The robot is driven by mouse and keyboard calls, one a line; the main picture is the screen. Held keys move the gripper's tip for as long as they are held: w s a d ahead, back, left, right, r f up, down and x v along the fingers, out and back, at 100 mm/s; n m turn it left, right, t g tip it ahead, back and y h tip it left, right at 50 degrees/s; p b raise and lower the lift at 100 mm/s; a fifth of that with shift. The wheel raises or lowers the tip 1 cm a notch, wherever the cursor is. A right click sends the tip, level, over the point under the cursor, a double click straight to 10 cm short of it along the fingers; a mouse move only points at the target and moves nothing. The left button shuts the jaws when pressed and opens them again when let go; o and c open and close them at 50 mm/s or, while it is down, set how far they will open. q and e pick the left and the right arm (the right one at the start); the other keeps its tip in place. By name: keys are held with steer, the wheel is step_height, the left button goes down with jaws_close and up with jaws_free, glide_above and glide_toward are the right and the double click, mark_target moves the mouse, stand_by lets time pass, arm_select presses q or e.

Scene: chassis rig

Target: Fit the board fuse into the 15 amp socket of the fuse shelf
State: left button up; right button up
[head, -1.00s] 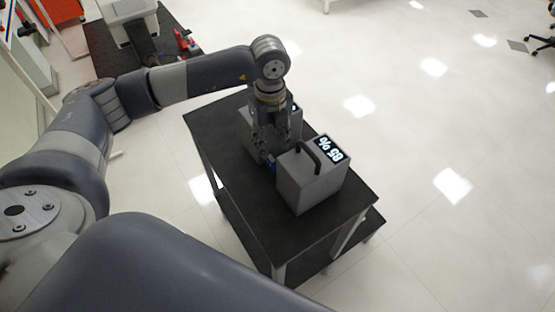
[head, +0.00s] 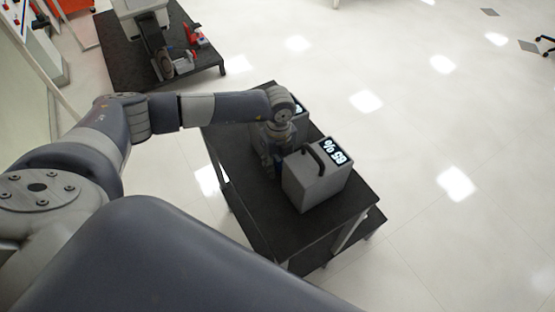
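My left gripper (head: 274,171) points down over the dark table (head: 256,204), just left of a grey box with a handle. It is low, close to the table top. Its fingers are small and partly hidden by the wrist and the box, so I cannot tell whether they are open or shut, or on what. I cannot make out the board fuse, the fuse shelf or the 15 amp socket in this view. My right gripper is not in view.
The grey box (head: 309,186) has a black handle and a display reading 85 %. A second grey box (head: 300,116) stands behind my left wrist. Another dark table (head: 118,66) at the back left bears red items (head: 196,36) and a light-coloured machine.

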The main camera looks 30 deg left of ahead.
mark_target(279, 159)
arm_select(q)
steer(key=shift+f, duration=0.1)
jaws_close()
stand_by(0.3)
step_height(279, 159, up, 18)
steer(key=b, duration=0.5)
